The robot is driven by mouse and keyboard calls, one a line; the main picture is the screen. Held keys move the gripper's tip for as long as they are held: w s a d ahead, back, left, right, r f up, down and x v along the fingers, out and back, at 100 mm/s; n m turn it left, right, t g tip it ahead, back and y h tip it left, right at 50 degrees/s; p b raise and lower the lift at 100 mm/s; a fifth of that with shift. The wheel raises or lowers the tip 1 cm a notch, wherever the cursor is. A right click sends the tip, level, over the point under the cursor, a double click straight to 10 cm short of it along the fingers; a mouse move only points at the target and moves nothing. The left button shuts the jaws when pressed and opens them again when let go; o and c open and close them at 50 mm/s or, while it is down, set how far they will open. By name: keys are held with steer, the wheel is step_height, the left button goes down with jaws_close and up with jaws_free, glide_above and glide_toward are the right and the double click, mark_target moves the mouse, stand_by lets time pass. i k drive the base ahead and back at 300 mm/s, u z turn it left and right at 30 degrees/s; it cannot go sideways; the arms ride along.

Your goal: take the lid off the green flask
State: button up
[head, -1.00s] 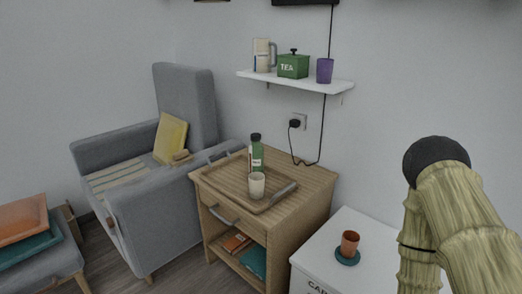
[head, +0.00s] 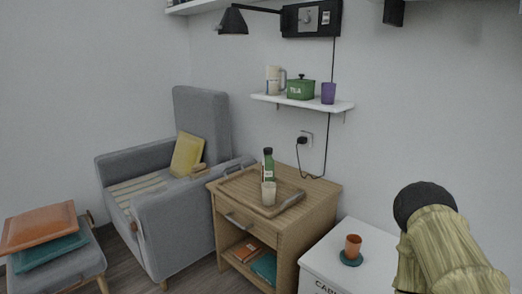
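The green flask (head: 269,166) stands upright on the wooden tray (head: 236,188) on top of the wooden nightstand. Its black lid (head: 268,151) sits on its neck.
A white cabinet (head: 322,260) with an orange cup (head: 353,246) on a teal coaster stands right of the nightstand (head: 287,239). A shelf (head: 325,106) with a green tea tin (head: 301,90), jug and purple cup hangs above. A grey armchair (head: 172,240) stands left.

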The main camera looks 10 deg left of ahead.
mark_target(266, 150)
steer(key=u, duration=0.45)
steer(key=i, duration=0.85)
steer(key=u, duration=0.6)
